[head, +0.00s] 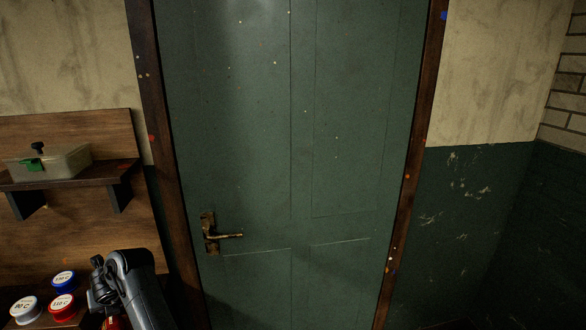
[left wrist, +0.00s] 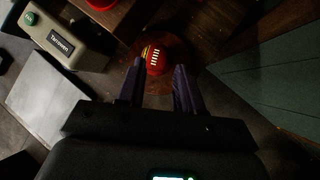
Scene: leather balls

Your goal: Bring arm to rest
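My left arm (head: 137,288) comes in at the lower left of the head view, beside the door frame; its fingers cannot be made out there. In the left wrist view my left gripper (left wrist: 159,68) has its two dark fingers apart, with nothing clearly held between them. A red ball-like object with white lacing marks (left wrist: 156,54) lies beyond the fingertips on a round brown surface (left wrist: 190,50). I cannot tell how far it is from the tips. A bit of red (head: 113,322) shows below my arm in the head view. My right gripper is not in view.
A closed green door (head: 265,130) with a brass handle (head: 221,235) stands ahead. At left are a wooden shelf with a beige box (head: 52,163) and several labelled tubs (head: 62,307). The wrist view shows a beige machine (left wrist: 62,38) and a grey slab (left wrist: 45,98).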

